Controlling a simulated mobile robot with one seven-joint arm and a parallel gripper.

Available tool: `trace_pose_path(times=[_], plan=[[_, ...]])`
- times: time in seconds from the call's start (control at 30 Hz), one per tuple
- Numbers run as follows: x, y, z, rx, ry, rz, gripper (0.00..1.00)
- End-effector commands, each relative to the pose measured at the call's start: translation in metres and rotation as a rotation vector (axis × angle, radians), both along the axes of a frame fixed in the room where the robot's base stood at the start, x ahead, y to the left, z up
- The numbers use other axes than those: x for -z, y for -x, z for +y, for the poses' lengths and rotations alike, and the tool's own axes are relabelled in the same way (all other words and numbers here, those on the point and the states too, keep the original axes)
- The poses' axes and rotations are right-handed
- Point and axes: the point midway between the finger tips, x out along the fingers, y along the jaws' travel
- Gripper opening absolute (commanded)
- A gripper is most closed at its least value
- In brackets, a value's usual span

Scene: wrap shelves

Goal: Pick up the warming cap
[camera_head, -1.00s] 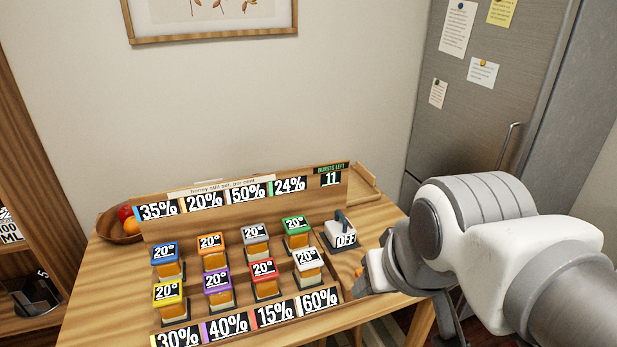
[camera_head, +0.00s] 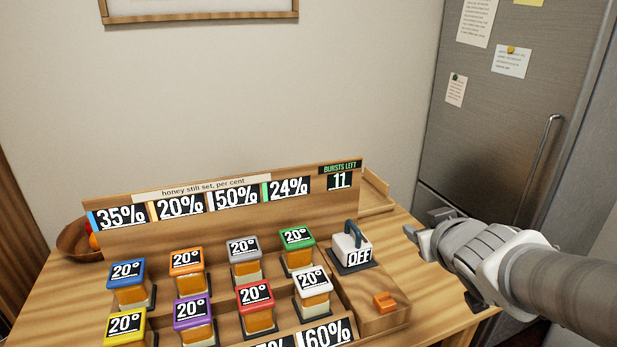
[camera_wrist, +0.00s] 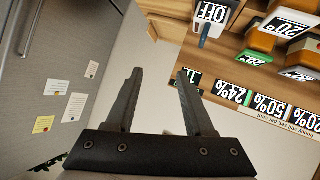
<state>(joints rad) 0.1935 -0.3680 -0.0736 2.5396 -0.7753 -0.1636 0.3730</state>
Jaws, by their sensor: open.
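The warming cap looks to be the white block with a dark blue-grey handle and an OFF display (camera_head: 350,243). It sits on a dark base at the right end of the wooden rack. In the wrist view the cap (camera_wrist: 222,22) is at the top, upside down and partly cut off by the frame edge. My gripper (camera_head: 418,238) is to the right of the cap, apart from it. In the wrist view its two fingers (camera_wrist: 160,76) are spread with nothing between them.
Several honey jars with coloured 20° lids, such as the green one (camera_head: 297,238), stand in rows left of the cap. A back board (camera_head: 230,225) rises behind. The fridge (camera_head: 510,130) is at right.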

Motion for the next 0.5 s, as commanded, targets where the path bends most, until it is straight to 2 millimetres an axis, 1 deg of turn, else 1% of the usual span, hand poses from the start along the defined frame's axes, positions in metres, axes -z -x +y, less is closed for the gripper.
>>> trace_pose_path(times=[0.03, 0.1, 0.2, 0.33, 0.5], plan=[[0.030, -0.007, 0.003, -0.043, -0.006, -0.016, 0.53], [0.046, -0.014, 0.011, -0.113, -0.020, -0.044, 0.53], [0.065, -0.018, 0.024, -0.201, -0.048, -0.069, 0.53], [0.079, -0.019, 0.037, -0.277, -0.079, -0.082, 0.53], [0.080, -0.022, 0.043, -0.308, -0.096, -0.085, 0.53]])
